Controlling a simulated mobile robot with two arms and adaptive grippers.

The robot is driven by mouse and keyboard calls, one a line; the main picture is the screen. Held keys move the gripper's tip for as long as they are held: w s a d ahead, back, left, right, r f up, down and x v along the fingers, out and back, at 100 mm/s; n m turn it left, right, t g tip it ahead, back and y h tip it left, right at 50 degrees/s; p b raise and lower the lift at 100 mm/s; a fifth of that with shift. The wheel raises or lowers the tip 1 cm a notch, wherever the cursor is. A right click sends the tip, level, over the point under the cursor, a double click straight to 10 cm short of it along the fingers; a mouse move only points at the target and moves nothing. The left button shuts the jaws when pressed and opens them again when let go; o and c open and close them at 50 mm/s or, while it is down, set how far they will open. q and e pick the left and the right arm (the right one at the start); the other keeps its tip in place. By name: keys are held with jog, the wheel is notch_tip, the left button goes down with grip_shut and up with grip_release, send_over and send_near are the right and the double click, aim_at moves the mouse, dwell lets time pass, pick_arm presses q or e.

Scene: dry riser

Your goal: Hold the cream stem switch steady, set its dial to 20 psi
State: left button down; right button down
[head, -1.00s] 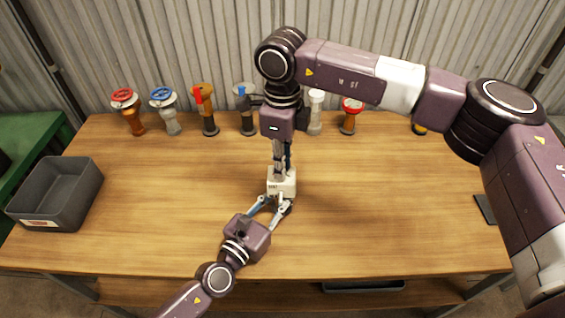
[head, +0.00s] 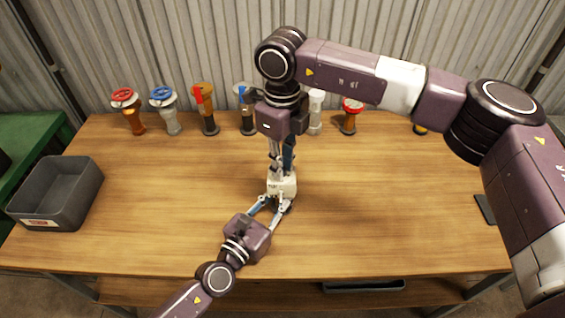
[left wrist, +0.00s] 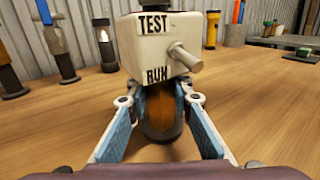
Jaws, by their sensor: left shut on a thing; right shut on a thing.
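The cream stem switch (head: 281,186) stands upright near the middle of the table. In the left wrist view its cream box (left wrist: 168,48) shows the words TEST and RUN and a short peg on its right side. Below the box is a rounded brown stem (left wrist: 160,110). My left gripper (head: 271,204) is shut on this stem from the front, one finger on each side. My right gripper (head: 280,172) points straight down from above and is shut on the top of the switch. Its fingers hide the dial, so I cannot read the setting.
Several valves and fittings stand in a row at the back, including a red-wheeled one (head: 127,109) and a blue-wheeled one (head: 165,108). A grey bin (head: 57,192) sits at the left on the wooden table (head: 400,205). The table around the switch is clear.

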jog(key=shift+w, duration=0.1)
jog(key=c, duration=1.8)
grip_release()
jog(key=shift+r, duration=0.15)
notch_tip(320, 180, up, 12)
pick_arm(q)
jog(key=c, duration=1.6)
grip_release()
jog(key=shift+s+a, duration=0.1)
